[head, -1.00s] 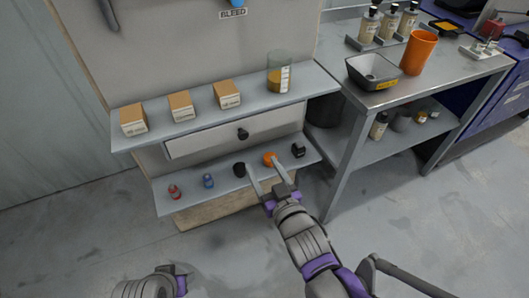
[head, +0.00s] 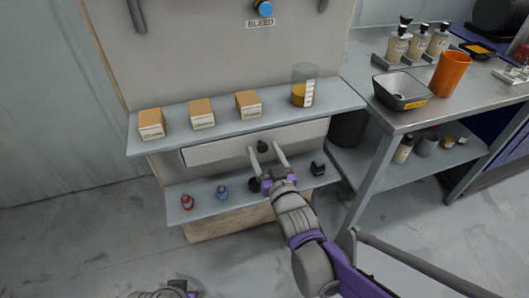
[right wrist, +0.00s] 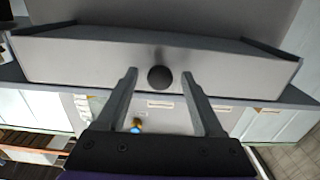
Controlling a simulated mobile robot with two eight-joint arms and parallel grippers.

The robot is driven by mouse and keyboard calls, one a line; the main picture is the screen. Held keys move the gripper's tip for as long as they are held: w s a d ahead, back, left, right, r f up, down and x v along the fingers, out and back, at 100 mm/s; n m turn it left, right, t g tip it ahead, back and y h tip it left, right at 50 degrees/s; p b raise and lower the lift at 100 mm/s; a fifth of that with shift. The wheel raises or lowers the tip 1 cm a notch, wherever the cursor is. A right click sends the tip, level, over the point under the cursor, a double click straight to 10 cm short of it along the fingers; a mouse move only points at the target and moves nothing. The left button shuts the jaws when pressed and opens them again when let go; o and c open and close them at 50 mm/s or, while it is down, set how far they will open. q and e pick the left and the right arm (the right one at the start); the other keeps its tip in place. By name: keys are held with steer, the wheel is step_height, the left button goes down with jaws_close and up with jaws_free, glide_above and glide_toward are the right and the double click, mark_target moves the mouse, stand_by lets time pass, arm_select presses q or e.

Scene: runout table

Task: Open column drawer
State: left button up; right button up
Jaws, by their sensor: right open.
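The column drawer (head: 210,151) is a light grey front under the upper shelf, with a round black knob (head: 262,147) near its middle. In the right wrist view the drawer front (right wrist: 90,62) spans the picture and the knob (right wrist: 160,77) shows between and just beyond the fingertips. My right gripper (head: 266,148) is open, its fingers pointing at the knob, one to each side; I cannot tell if they touch it. The right gripper's fingers (right wrist: 162,84) also show in the wrist view. Of my left arm only a part shows at the bottom edge; its fingers are not visible.
The upper shelf (head: 290,113) holds several small boxes and a beaker (head: 303,85). The lower shelf (head: 235,200) holds a red bottle (head: 187,202), a blue bottle (head: 222,192) and dark items. A workbench (head: 420,120) stands to the right.

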steer(key=shift+c, duration=0.3)
jaws_close()
steer(key=shift+s, duration=0.1)
stand_by(1.1)
